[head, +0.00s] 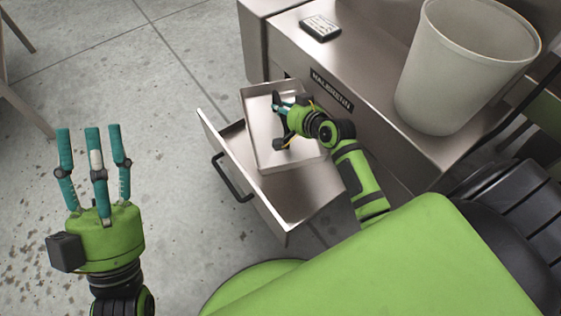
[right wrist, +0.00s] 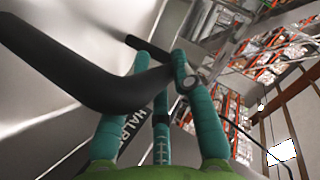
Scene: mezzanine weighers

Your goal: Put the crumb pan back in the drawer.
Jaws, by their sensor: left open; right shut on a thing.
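The crumb pan (head: 262,125) is a shallow, pale metal tray in the middle of the head view. It overlaps the open drawer (head: 298,206), a metal box with a black bar handle (head: 230,178) on its front. I cannot tell whether the pan touches the drawer's floor. My right gripper (head: 281,122) is over the pan and shut on its black handle. The dark curved handle (right wrist: 95,78) crosses between the teal fingers in the right wrist view. My left gripper (head: 95,135) is open and empty over the floor at the left, well away from the drawer.
The metal cabinet (head: 375,105) stands behind the drawer, with a nameplate (head: 331,89) on its front. A grey bin (head: 450,85) and a small keypad device (head: 320,27) are on its top. Speckled concrete floor (head: 170,200) is clear left of the drawer.

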